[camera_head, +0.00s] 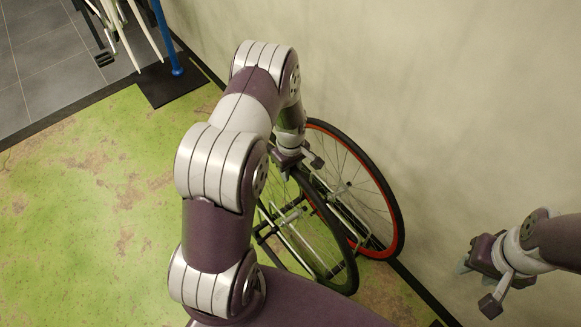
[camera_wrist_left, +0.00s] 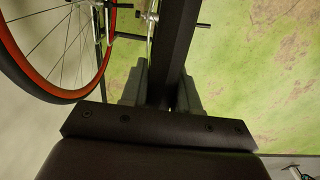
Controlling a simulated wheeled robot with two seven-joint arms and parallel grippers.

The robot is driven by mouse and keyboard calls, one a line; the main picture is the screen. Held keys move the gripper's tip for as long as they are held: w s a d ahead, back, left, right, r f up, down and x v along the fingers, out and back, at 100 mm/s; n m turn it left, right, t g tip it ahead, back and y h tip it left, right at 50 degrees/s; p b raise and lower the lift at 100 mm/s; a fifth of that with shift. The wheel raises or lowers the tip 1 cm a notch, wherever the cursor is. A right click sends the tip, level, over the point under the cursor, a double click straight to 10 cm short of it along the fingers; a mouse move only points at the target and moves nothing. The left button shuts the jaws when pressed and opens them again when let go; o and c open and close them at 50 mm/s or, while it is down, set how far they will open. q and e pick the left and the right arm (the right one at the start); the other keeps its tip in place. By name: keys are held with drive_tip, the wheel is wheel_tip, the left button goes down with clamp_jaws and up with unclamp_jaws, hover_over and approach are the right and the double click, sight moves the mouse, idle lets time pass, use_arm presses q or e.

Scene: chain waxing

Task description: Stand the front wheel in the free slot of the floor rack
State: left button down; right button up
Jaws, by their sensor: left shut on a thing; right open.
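My left gripper (camera_head: 290,163) is shut on the top of the black tyre of the front wheel (camera_head: 349,278), which stands roughly upright beside the wall. In the left wrist view the tyre (camera_wrist_left: 175,40) runs between the two fingers of my left gripper (camera_wrist_left: 161,88). The floor rack (camera_head: 269,233) shows as dark and silver bars at and behind the held wheel, partly hidden by it and my arm. Whether the wheel's lower edge sits in a slot cannot be told. My right gripper (camera_head: 478,268) is open and empty, at the right near the wall.
A red-rimmed wheel (camera_head: 397,215) stands between the held wheel and the wall; it also shows in the left wrist view (camera_wrist_left: 52,93). A blue post (camera_head: 167,40) on a dark base plate (camera_head: 180,88) stands at the upper left. The green floor (camera_head: 90,210) at left is clear.

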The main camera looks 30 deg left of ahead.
use_arm(q)
wheel_tip(320, 180, down, 6)
drive_tip(key=b, duration=0.3)
drive_tip(key=shift+w+r+b, duration=0.1)
drive_tip(key=shift+r+b, duration=0.1)
drive_tip(key=shift+b, duration=0.1)
idle(0.5)
drive_tip(key=c, duration=0.9)
unclamp_jaws()
drive_tip(key=shift+c, duration=0.2)
drive_tip(key=o, duration=0.7)
drive_tip(key=shift+c, duration=0.2)
drive_tip(key=shift+r, duration=0.1)
